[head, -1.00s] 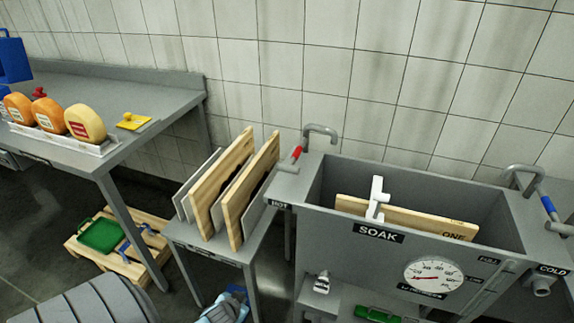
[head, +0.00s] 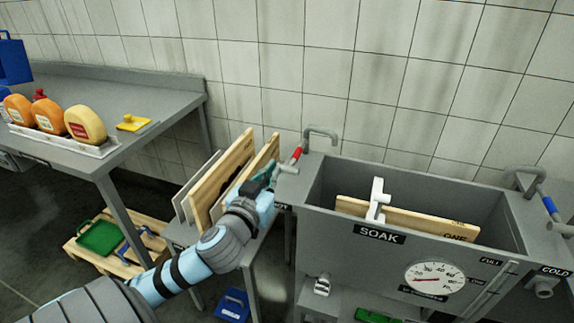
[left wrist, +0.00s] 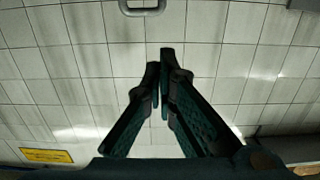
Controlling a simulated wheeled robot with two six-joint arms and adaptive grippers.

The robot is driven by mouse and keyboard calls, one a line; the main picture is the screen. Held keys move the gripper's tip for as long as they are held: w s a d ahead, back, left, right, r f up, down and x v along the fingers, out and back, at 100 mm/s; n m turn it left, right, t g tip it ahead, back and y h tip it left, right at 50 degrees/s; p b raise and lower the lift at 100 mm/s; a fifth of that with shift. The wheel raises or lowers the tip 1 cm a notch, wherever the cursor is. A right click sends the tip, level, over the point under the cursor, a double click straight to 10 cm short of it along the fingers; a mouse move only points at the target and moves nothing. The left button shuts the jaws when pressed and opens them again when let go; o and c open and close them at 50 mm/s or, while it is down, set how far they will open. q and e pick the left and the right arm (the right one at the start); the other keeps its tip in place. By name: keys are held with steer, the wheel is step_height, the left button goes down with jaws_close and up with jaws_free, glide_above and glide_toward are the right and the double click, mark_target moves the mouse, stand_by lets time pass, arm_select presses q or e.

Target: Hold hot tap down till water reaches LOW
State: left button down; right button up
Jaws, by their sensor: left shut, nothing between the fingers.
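The hot tap (head: 297,154) has a red-banded lever and a grey spout (head: 321,131) at the left end of the grey SOAK sink (head: 345,222). My left gripper (head: 272,170) is shut and empty, just left of and below the tap lever; I cannot tell if they touch. In the left wrist view the fingertips (left wrist: 160,62) are together before the tiled wall, and a grey pipe loop (left wrist: 142,7) shows at the top. The level marks beside the gauge show FULL (head: 491,261); LOW is not readable. The water surface is not visible. My right gripper is not in view.
A wooden board (head: 405,219) marked ONE stands in the sink, with a white hook (head: 377,198) on its front wall. A round dial (head: 435,276) is on the front. Boards (head: 222,175) stand in a rack left of the sink. The cold tap (head: 548,204) is far right.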

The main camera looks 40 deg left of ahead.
arm_select(q)
steer(key=shift+w+a+f+b, duration=0.35)
steer(key=shift+w+a+f, duration=0.3)
steer(key=shift+w, duration=0.9)
steer(key=shift+w+a+f+b, duration=0.4)
steer(key=shift+w+f, duration=0.45)
steer(key=shift+w, duration=0.7)
steer(key=shift+w+a+f+b, duration=0.25)
steer(key=shift+w+a+f, duration=0.45)
steer(key=shift+w, duration=0.85)
steer(key=shift+d, duration=0.15)
